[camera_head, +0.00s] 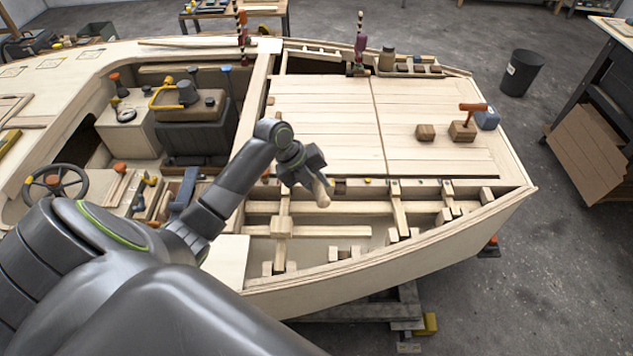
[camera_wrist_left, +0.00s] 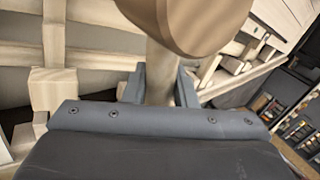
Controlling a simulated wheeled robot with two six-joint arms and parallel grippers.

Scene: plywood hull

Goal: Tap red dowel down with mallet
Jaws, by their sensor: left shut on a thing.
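My left gripper (camera_head: 307,172) is shut on the mallet (camera_head: 322,194), over the open framed bay at the near side of the plywood hull. In the left wrist view, the mallet's rounded tan head (camera_wrist_left: 185,20) is close to the camera. Its pale handle (camera_wrist_left: 160,75) runs down between the fingers (camera_wrist_left: 160,85). I cannot pick out the red dowel for certain. A reddish T-shaped piece (camera_head: 473,107) stands on a wooden block (camera_head: 462,131) on the right deck, well apart from the gripper. My right gripper is not in view.
The planked deck (camera_head: 320,120) beyond the gripper is mostly clear, with a small wooden block (camera_head: 425,132) on it. Ribs and beams (camera_head: 398,210) cross the near bay. A steering wheel (camera_head: 55,183) and a seat (camera_head: 195,120) are at left.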

